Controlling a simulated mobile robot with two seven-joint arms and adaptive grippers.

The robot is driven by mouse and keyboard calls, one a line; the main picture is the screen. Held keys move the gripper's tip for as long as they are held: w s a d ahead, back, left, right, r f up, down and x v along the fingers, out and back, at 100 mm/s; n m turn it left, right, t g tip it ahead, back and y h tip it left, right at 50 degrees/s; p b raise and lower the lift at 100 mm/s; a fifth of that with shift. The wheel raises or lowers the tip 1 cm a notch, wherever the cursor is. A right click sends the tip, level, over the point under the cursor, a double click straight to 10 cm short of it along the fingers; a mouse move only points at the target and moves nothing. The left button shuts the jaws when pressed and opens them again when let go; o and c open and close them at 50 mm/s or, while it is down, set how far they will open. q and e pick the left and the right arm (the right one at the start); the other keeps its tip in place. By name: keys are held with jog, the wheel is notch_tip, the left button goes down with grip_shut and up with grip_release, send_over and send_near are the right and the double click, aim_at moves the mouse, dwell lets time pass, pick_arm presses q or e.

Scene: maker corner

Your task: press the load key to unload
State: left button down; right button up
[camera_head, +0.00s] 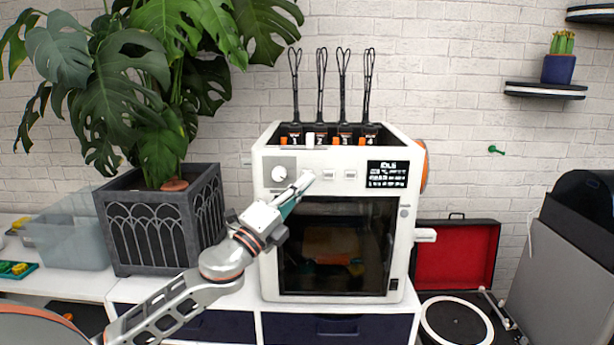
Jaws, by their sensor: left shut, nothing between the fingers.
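A white box-shaped machine (405,240) with a dark glass door stands on the cabinet in the middle. Its top front panel carries a round white knob (279,174), small keys (350,174) and a dark display (387,174). The key lettering is too small to read. Several numbered slots with black looped cords line the top. My left gripper (306,178) is shut and empty, its tip in front of the panel just right of the knob. I cannot tell whether the tip touches the panel or a key. My right gripper is out of view.
A large potted plant (160,225) stands left of the machine, beside a translucent grey bin (70,240). A record player (455,318) and an open red-lined case (455,255) are at the right. A small cactus (559,68) sits on a wall shelf.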

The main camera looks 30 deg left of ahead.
pick_arm(q)
jog(key=shift+w+a, duration=0.1)
jog(key=shift+w, duration=0.05)
dwell(0.7)
jog(key=shift+w+a, duration=0.15)
jog(key=shift+w, duration=0.1)
jog(key=shift+w+a, duration=0.2)
jog(key=shift+w, duration=0.1)
dwell(0.8)
jog(key=shift+s+d, duration=0.45)
jog(key=shift+s, duration=0.25)
jog(key=shift+p, duration=0.3)
jog(key=s+d, duration=0.1)
jog(key=s+p, duration=0.1)
jog(key=s, duration=0.1)
jog(key=s+d, duration=0.1)
jog(key=shift+s+d, duration=0.15)
jog(key=shift+d, duration=0.15)
